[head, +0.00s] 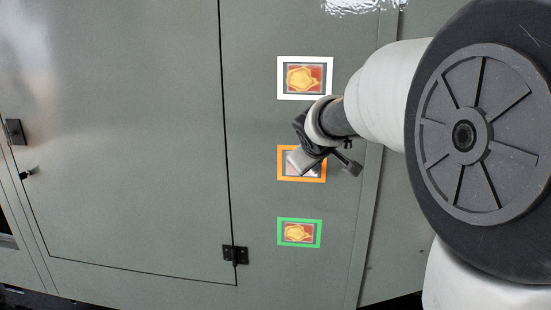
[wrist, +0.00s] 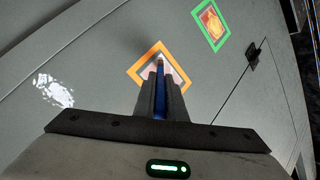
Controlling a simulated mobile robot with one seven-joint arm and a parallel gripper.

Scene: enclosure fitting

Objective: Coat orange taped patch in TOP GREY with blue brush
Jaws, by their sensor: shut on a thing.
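The orange taped patch (head: 286,176) is on the grey cabinet face, in the middle of a column of three framed patches. Its inside looks pale grey to pinkish where it shows; my gripper (head: 302,160) covers part of it in the head view. In the wrist view the orange frame (wrist: 134,73) lies straight ahead of the fingers. My gripper (wrist: 161,92) is shut on the blue brush (wrist: 160,72), whose blue handle shows between the fingers. The brush tip is over the patch; I cannot tell whether it touches. The paint is not identifiable in view.
A white-framed patch (head: 304,61) is above and a green-framed patch (head: 317,235) is below, both with red and yellow insides. A door seam runs left of them, with a black hinge (head: 235,254) at lower left. The door panel is flat and clear.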

